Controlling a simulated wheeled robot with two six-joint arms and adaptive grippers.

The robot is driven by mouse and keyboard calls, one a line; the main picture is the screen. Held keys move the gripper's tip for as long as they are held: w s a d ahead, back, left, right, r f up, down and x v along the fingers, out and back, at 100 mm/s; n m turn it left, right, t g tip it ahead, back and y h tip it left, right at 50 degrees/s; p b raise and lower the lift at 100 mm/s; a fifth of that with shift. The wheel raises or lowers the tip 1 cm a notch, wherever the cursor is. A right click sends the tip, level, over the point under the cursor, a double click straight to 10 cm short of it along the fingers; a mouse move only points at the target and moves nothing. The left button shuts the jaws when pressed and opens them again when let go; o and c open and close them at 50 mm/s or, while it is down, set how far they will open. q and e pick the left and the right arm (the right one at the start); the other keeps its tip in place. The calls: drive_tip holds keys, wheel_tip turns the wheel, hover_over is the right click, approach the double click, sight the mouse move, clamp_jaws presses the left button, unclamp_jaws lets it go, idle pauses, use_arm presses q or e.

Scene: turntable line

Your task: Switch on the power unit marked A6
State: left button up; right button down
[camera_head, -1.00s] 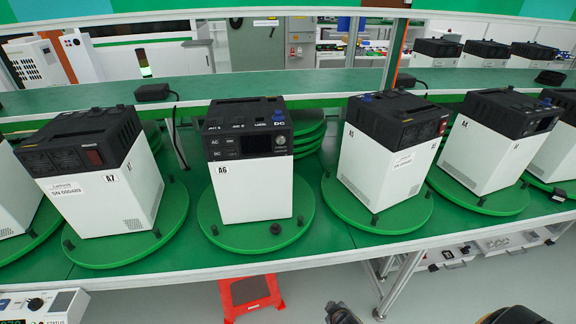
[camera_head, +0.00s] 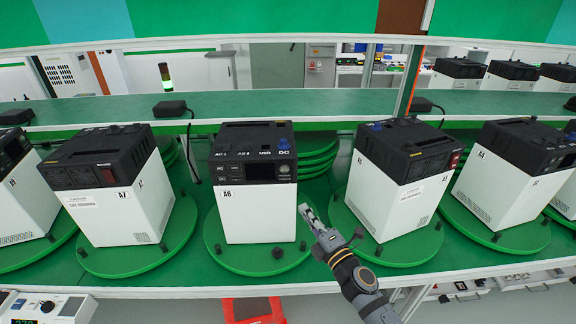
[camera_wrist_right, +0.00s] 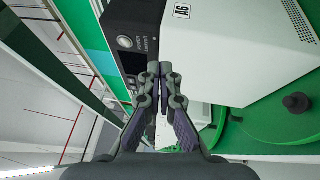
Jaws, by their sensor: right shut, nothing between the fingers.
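The power unit marked A6 (camera_head: 255,195) stands upright on a round green turntable (camera_head: 222,258), white below with a black top. Its black front panel (camera_head: 253,170) faces me, with a small dark display, buttons and a round knob (camera_head: 284,169) at the right. In the right wrist view the unit (camera_wrist_right: 240,60) appears rotated, its knob (camera_wrist_right: 124,42) above and left of the fingertips. My right gripper (camera_head: 305,210) is shut and empty, just right of the unit's lower front; it also shows in the right wrist view (camera_wrist_right: 160,70). My left gripper is not in view.
The unit marked A7 (camera_head: 110,205) stands on its turntable to the left. Another unit (camera_head: 390,195) stands close to the right of my gripper. Small black posts (camera_head: 277,251) rise from the turntable rims. A red stool (camera_head: 254,310) is below the bench.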

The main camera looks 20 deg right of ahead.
drive_tip(key=s+a+r+n+g+y, duration=0.1)
drive_tip(key=a+r+n+y, duration=0.4)
drive_tip(key=n, duration=0.4)
wheel_tip(320, 180, up, 2)
drive_tip(key=shift+s+a+r+y+p, duration=0.25)
drive_tip(key=shift+s+y+p, duration=0.1)
drive_tip(key=shift+y, duration=0.45)
approach(277, 167)
drive_tip(key=shift+s+a+b+x, duration=0.1)
drive_tip(key=shift+a+x, duration=0.05)
drive_tip(key=shift+x, duration=0.6)
drive_tip(key=shift+s+a+b+x, duration=0.1)
drive_tip(key=shift+a+b+x, duration=0.05)
drive_tip(key=shift+x, duration=0.6)
drive_tip(key=shift+s+a+b+x, duration=0.1)
drive_tip(key=shift+a+x, duration=0.05)
drive_tip(key=shift+x, duration=0.65)
drive_tip(key=shift+w+r, duration=0.15)
drive_tip(key=shift+r, duration=0.05)
drive_tip(key=shift+w+d, duration=0.1)
drive_tip(key=shift+w, duration=0.15)
drive_tip(key=shift+w+d, duration=0.1)
drive_tip(key=shift+w, duration=0.2)
drive_tip(key=shift+s, duration=0.75)
